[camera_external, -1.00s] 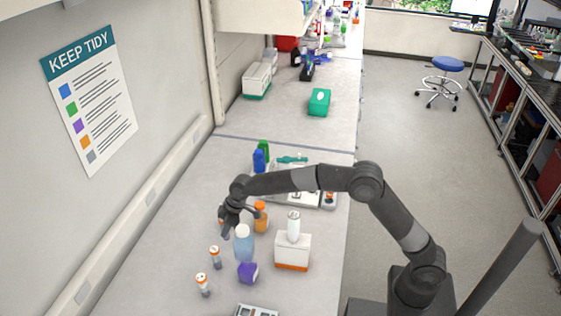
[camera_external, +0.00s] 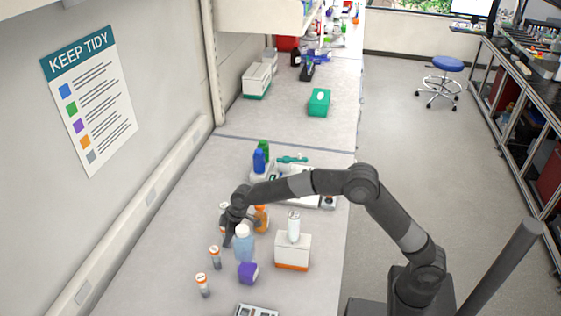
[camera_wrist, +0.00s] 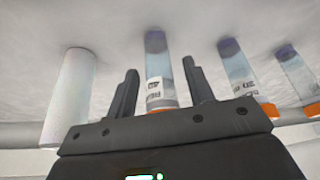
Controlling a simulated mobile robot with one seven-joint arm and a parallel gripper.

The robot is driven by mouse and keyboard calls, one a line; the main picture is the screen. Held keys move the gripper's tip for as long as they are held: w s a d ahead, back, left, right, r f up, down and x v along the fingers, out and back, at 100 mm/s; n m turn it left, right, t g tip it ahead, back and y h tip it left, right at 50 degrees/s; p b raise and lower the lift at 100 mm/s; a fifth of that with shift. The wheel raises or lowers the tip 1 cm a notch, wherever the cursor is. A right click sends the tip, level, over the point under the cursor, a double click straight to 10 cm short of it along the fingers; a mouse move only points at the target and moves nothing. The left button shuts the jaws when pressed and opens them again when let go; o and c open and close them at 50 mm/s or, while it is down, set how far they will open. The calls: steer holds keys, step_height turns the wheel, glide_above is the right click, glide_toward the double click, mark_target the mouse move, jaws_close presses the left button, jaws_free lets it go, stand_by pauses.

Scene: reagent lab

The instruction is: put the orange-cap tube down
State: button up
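An orange-cap tube (camera_wrist: 158,75) with a white label is between the two fingers of my gripper (camera_wrist: 160,85) in the wrist view, where it appears cap-down. A gap shows on both sides of it, so the fingers look open and do not seem to press on it. In the external view my gripper (camera_external: 230,240) is low over the bench, and an orange-and-white tube (camera_external: 223,207) shows partly just to its left. Two similar tubes (camera_external: 215,257) and (camera_external: 203,285) stand upright nearer the front; they also show on the right in the wrist view (camera_wrist: 238,70).
A pale blue bottle (camera_external: 244,246) and an orange bottle (camera_external: 262,219) stand close right of my gripper. A purple item (camera_external: 248,272) and a white box (camera_external: 293,252) are nearer the front. A white cylinder (camera_wrist: 70,98) is left in the wrist view. Bench on the left is clear.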

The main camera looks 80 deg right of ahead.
steer(key=shift+o, duration=0.2)
steer(key=v, duration=1.2)
steer(key=shift+r, duration=0.2)
steer(key=s+d+r+h, duration=0.1)
steer(key=s+r, duration=0.2)
steer(key=s, duration=0.4)
steer(key=s+d+r+m+t+h, duration=0.1)
steer(key=s+r, duration=0.2)
steer(key=s, duration=0.5)
steer(key=s+d+r+h, duration=0.1)
steer(key=s+d+r, duration=0.1)
steer(key=s+r, duration=0.35)
steer(key=s+a+f+m, duration=0.1)
steer(key=s+f, duration=0.2)
steer(key=s, duration=0.5)
steer(key=s+a+f+m, duration=0.1)
steer(key=s+a+f, duration=0.1)
steer(key=s, duration=0.6)
steer(key=s+a+f+m+y, duration=0.1)
steer(key=s+f, duration=0.2)
steer(key=s, duration=0.6)
steer(key=shift+a+f, duration=0.35)
steer(key=shift+a, duration=0.05)
